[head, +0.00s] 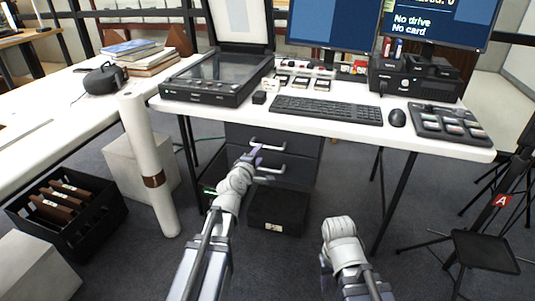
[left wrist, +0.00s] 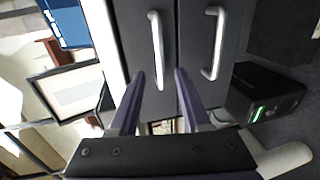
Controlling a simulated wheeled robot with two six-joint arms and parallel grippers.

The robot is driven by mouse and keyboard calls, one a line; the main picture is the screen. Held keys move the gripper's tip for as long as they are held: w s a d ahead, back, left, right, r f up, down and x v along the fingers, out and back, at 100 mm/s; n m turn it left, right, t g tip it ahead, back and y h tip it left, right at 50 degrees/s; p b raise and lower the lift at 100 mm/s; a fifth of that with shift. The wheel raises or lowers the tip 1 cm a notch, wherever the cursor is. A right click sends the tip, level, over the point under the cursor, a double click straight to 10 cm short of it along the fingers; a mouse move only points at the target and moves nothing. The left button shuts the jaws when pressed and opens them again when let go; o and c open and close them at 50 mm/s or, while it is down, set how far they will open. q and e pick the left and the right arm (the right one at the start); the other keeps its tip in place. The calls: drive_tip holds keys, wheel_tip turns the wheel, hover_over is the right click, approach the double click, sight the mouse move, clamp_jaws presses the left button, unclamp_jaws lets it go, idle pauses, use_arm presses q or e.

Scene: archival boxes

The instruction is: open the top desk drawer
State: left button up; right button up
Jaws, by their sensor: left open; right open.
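The dark grey drawer unit stands under the white desk (head: 330,117). Its top drawer has a pale bar handle (head: 268,144), and a second handle (head: 271,170) sits below it. My left gripper (head: 252,154) is open close to the left end of the top handle. In the left wrist view, turned sideways, the top handle (left wrist: 156,40) shows between and beyond the open purple fingers (left wrist: 159,74); contact cannot be seen. The lower handle (left wrist: 216,40) is to the right of the fingers. My right arm reaches in low at the right of the head view, its gripper fingers hidden.
A black box (head: 278,210) sits on the floor before the drawers. A white post (head: 146,150) with a brown band and a black crate (head: 95,228) stand left. A scanner (head: 215,80), keyboard (head: 325,109) and monitors are on the desk.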

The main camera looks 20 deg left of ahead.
sight(265, 147)
use_arm(q)
drive_tip(key=shift+w, duration=0.1)
drive_tip(key=b+x, duration=0.1)
drive_tip(key=x, duration=0.6)
drive_tip(key=shift+w+f+b, duration=0.1)
drive_tip(key=shift+w+b, duration=0.2)
drive_tip(key=shift+w, duration=0.05)
clamp_jaws()
drive_tip(key=shift+s, duration=0.1)
idle(1.0)
